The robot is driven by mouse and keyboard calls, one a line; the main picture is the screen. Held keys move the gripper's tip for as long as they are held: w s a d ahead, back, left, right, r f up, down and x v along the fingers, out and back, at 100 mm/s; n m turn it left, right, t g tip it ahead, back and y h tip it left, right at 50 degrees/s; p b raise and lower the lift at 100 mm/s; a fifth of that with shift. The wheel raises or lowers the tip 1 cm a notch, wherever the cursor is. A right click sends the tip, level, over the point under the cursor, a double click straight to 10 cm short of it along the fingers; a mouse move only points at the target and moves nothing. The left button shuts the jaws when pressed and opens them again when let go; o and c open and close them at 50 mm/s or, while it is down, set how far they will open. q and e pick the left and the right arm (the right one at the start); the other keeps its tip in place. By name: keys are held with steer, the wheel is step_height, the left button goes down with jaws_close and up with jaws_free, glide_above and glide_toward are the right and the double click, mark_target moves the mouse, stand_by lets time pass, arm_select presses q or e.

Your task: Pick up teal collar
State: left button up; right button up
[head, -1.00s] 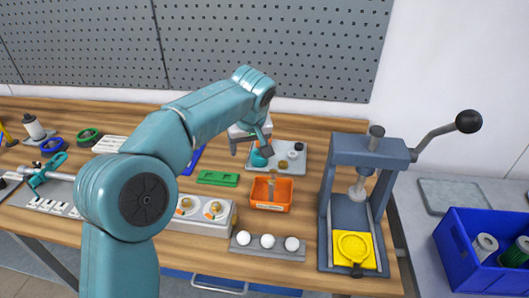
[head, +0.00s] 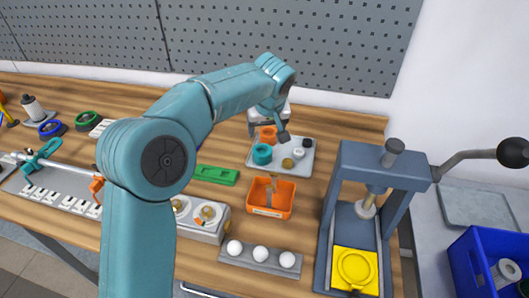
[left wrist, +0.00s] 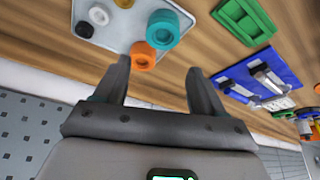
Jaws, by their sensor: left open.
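The teal collar (head: 262,154) is a short ring on the left part of a light grey tray (head: 254,165). It also shows in the left wrist view (left wrist: 163,29), next to an orange collar (left wrist: 143,56). My left gripper (head: 268,131) hangs over the back of the tray, just behind the teal collar. In the left wrist view its two dark fingers are spread and nothing is between them. The orange collar lies closer to the fingertips than the teal one. My right gripper is not in view.
The tray also holds white, black and brass-coloured pieces. A grey press (head: 344,190) stands to the right. A blue holder (left wrist: 258,76) shows in the left wrist view.

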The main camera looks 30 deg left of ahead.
arm_select(q)
glide_above(262, 151)
steer(key=s+d, duration=0.2)
steer(key=f, duration=0.6)
steer(key=shift+a+f+p, duration=0.25)
steer(key=shift+f+p, duration=0.05)
steer(key=shift+f, duration=0.1)
steer(key=p+x, duration=0.1)
steer(key=x, duration=0.4)
steer(key=shift+f+p, duration=0.1)
steer(key=shift+p, duration=0.2)
steer(key=shift+w+f, duration=0.1)
steer(key=shift+f, duration=0.05)
steer(key=shift+s, duration=0.2)
steer(key=shift+c, duration=0.4)
steer(key=c, duration=0.8)
steer(key=shift+w, duration=0.1)
